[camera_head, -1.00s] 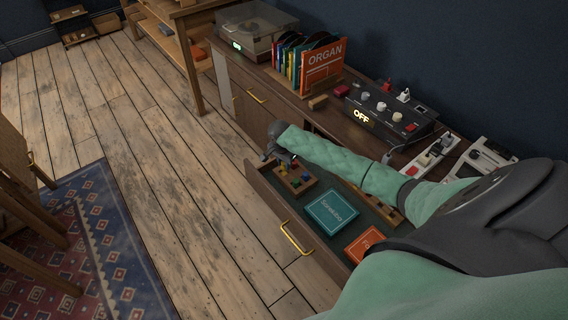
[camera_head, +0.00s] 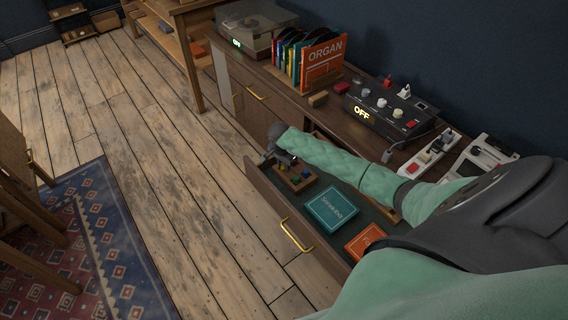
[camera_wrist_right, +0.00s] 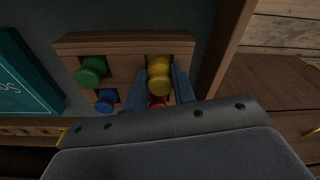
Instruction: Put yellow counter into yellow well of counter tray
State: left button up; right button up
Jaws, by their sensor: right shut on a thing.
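The counter tray (camera_wrist_right: 125,45) is a wooden block with square wells, lying in the open drawer; it also shows in the head view (camera_head: 297,184). My right gripper (camera_wrist_right: 159,85) is shut on the yellow counter (camera_wrist_right: 159,70), at the tray's upper right well in the wrist view. I cannot tell whether the counter's bottom is inside the well. A green counter (camera_wrist_right: 91,71) and a blue counter (camera_wrist_right: 107,101) sit at wells on the left. A red counter (camera_wrist_right: 158,101) is partly hidden below the yellow one, between the fingers. My left gripper is out of view.
The drawer also holds a teal box (camera_head: 332,207) and an orange box (camera_head: 366,241). The drawer's front wall (camera_head: 270,198) is close to the tray. Above, the cabinet top carries records (camera_head: 318,62) and a black control box (camera_head: 388,110).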

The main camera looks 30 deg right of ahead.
jog(key=shift+s+f, duration=0.1)
jog(key=shift+f, duration=0.1)
jog(key=o, duration=1)
jog(key=shift+a+f, duration=0.1)
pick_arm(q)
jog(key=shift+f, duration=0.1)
pick_arm(e)
jog(key=shift+s, duration=0.1)
jog(key=r, duration=0.2)
jog(key=r+b, duration=0.1)
jog(key=r, duration=0.5)
jog(key=shift+a+r, duration=0.1)
jog(key=shift+a, duration=0.3)
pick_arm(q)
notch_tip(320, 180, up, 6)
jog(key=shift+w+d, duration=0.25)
